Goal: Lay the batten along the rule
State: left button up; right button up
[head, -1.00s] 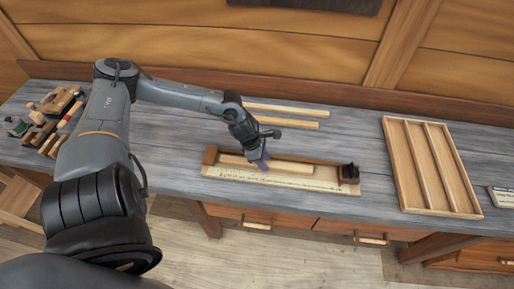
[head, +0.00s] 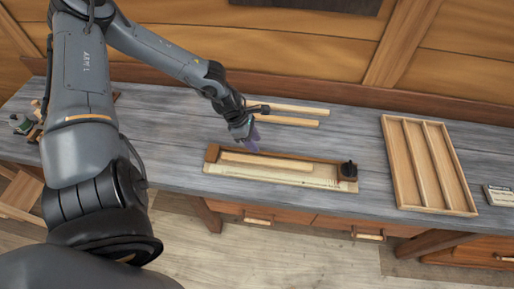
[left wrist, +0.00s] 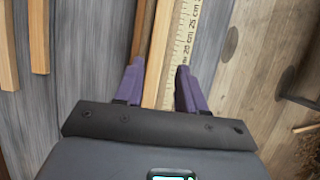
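The pale wooden batten (head: 266,163) lies on the measuring board, roughly parallel to the marked rule (head: 285,178) along the board's front. In the left wrist view the batten (left wrist: 157,62) lies beside the rule's printed scale (left wrist: 184,45); I cannot tell whether they touch. A darker wooden strip runs along the batten's other side. My left gripper (head: 250,140), with purple fingers, is above and behind the batten's left half, apart from it. In the left wrist view this gripper (left wrist: 158,88) is open, with nothing held between its fingers. My right gripper is in neither view.
Two more battens (head: 288,108) (head: 284,121) lie behind on the grey bench (head: 190,150). A divided wooden tray (head: 428,165) and a small card (head: 500,195) are on the right. My arm hides most tools at left.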

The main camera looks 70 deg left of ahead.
pick_arm(q)
jog(key=w+d+f+n+t, duration=0.1)
jog(key=d+f+n, duration=0.1)
jog(key=d, duration=0.3)
jog(key=d+f+n+h, duration=0.1)
jog(key=d+f+n, duration=0.1)
jog(key=d, duration=0.2)
jog(key=w+d+f+n+t, duration=0.1)
jog(key=d+f+n, duration=0.1)
jog(key=d, duration=0.3)
jog(key=shift+w+d+n+t+h, duration=0.3)
jog(key=shift+d+n, duration=0.05)
jog(key=shift+n, duration=0.15)
jog(key=s+d+r+n+t+y, duration=0.1)
jog(key=d+n+t+y, duration=0.15)
jog(key=d+n, duration=1.3)
jog(key=s+a+n+g, duration=0.2)
jog(key=s+n, duration=0.2)
jog(key=n, duration=0.5)
jog(key=s+a+n+g+y, duration=0.1)
jog(key=s+a+n+g, duration=0.1)
jog(key=s+n, duration=0.3)
jog(key=n+g, duration=0.1)
jog(key=n, duration=0.3)
jog(key=shift+a+f, duration=0.3)
jog(key=shift+f, duration=0.1)
jog(key=shift+r+y, duration=0.1)
jog(key=shift+y, duration=0.15)
